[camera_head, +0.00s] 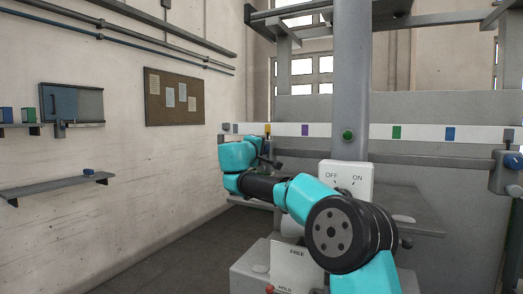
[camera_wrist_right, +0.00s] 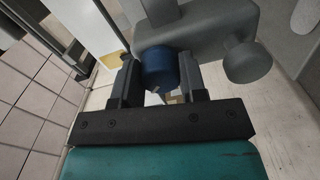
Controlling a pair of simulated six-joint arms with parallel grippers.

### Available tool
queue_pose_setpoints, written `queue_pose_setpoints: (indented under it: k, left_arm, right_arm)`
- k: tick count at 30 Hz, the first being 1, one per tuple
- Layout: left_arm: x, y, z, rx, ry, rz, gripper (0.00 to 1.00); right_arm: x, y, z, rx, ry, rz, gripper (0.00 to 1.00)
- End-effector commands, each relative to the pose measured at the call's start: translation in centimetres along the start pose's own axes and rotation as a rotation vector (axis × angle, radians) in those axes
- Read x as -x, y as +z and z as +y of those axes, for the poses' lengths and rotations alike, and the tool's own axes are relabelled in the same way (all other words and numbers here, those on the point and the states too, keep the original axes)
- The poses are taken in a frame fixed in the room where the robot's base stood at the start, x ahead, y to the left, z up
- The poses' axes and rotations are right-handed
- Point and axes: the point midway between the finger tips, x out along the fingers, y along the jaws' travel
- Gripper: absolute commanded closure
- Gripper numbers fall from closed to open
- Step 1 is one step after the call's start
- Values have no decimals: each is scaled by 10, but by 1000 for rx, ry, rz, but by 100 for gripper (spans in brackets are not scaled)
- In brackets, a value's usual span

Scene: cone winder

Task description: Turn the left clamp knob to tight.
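The left clamp's blue knob (camera_wrist_right: 158,66) shows in the right wrist view under a grey clamp block (camera_wrist_right: 195,30). A short pale mark shows on the knob's near edge. My right gripper (camera_wrist_right: 158,80) has one finger on each side of the knob, and both look to be touching it, so it appears shut on it. In the head view my right gripper (camera_head: 268,157) is at the left end of the long rail, where my own arm hides the knob. My left gripper is in neither view.
A white rail (camera_head: 425,133) with coloured marks runs across. The other clamp (camera_head: 505,178) with its blue knob (camera_head: 513,160) is at far right. An OFF/ON switch box (camera_head: 345,180) and a FREE/HOLD panel (camera_head: 296,262) stand near my right arm. A grey shelf (camera_head: 60,187) is on the left wall.

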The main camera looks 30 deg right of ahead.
Motion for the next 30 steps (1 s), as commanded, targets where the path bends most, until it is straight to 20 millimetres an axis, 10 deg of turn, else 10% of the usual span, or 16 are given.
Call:
queue_pose_setpoints:
  k: [8,19,30]
  left_arm:
    - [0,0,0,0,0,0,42]
    - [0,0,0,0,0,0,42]
    - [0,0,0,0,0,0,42]
  right_arm:
    - [0,0,0,0,0,0,36]
    - [5,0,0,0,0,1,36]
    - [60,0,1,0,0,4,36]
